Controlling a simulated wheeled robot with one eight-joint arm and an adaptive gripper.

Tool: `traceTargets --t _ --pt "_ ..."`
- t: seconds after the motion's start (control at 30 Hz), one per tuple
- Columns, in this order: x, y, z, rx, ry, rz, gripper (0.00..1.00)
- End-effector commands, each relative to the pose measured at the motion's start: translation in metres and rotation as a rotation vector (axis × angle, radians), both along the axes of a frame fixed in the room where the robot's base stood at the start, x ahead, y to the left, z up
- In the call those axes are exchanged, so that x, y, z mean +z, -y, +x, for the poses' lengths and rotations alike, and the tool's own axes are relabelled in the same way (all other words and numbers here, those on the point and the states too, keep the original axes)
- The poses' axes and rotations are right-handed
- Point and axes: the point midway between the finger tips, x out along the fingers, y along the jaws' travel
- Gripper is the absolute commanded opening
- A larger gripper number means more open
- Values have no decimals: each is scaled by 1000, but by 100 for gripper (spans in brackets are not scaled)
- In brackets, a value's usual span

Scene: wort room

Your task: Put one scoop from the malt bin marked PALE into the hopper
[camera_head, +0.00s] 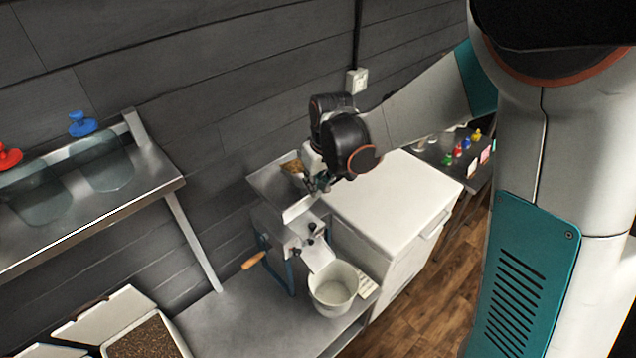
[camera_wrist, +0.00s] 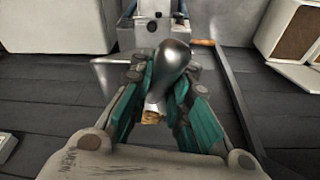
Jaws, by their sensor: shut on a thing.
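My gripper (camera_head: 318,180) is above the right side of the mill's metal hopper (camera_head: 264,184). In the wrist view its teal fingers (camera_wrist: 158,95) are shut on a scoop with a shiny grey handle (camera_wrist: 172,62). A brown, grain-like load (camera_head: 292,167) shows at the scoop's end, over the hopper; a golden bit of it (camera_wrist: 152,116) shows between the fingers. Most of the scoop's bowl is hidden, so its tilt is unclear. A malt bin (camera_head: 145,340) with brown grain stands at the lower left. I cannot read a PALE mark on it.
A white bucket (camera_head: 333,288) stands under the mill's chute. The mill's crank has a wooden handle (camera_head: 254,260). A white cabinet (camera_head: 385,205) stands close on the right.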

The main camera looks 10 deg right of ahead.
Motion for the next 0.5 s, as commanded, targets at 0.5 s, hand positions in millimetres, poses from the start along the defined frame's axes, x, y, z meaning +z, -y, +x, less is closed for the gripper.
traceTargets --t 0.5 --pt "28 -7 17 1 -171 -70 0"
